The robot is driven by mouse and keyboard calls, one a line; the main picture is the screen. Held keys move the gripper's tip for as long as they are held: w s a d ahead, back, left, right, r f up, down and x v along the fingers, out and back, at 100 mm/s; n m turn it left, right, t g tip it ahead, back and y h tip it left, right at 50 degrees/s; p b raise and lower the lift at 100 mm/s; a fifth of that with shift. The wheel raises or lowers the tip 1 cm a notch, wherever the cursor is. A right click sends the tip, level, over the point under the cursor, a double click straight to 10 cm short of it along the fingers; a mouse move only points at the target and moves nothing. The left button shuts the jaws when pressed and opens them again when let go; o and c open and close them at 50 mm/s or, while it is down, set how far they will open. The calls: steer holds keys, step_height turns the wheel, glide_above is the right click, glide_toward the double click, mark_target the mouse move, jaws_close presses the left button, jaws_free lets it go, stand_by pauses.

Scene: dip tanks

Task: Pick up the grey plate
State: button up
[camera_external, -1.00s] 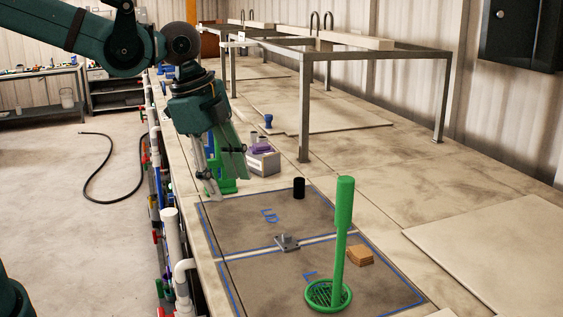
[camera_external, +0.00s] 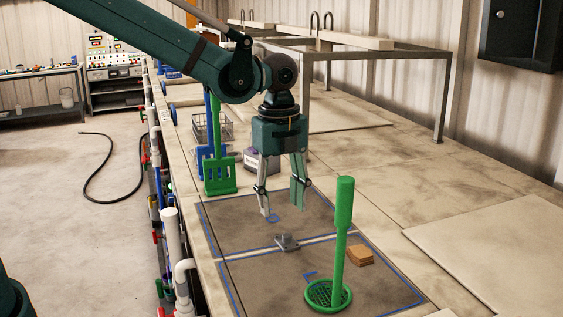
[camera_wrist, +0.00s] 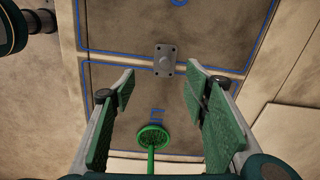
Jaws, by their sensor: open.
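The grey plate (camera_external: 287,242) is a small flat metal piece with a raised middle. It lies on the pale strip between two blue-outlined dark panels. It also shows in the wrist view (camera_wrist: 164,66), at the top centre, with holes near its corners. My gripper (camera_external: 283,211) is open and empty, pointing down, above the panel just behind the plate in the external view. In the wrist view the plate appears between and beyond the open fingers. Nothing touches the plate.
Green and blue racks (camera_external: 219,172) and a wire basket (camera_external: 208,128) stand behind left. A metal frame (camera_external: 444,95) stands at the back.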

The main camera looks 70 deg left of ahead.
mark_target(287, 235)
steer(key=shift+w+f+m, duration=0.4)
steer(key=shift+w+f, duration=0.3)
steer(key=shift+f, duration=0.05)
steer(key=shift+f, duration=1.25)
steer(key=shift+f, duration=2.6)
steer(key=c, duration=1.1)
steer(key=shift+r, duration=0.15)
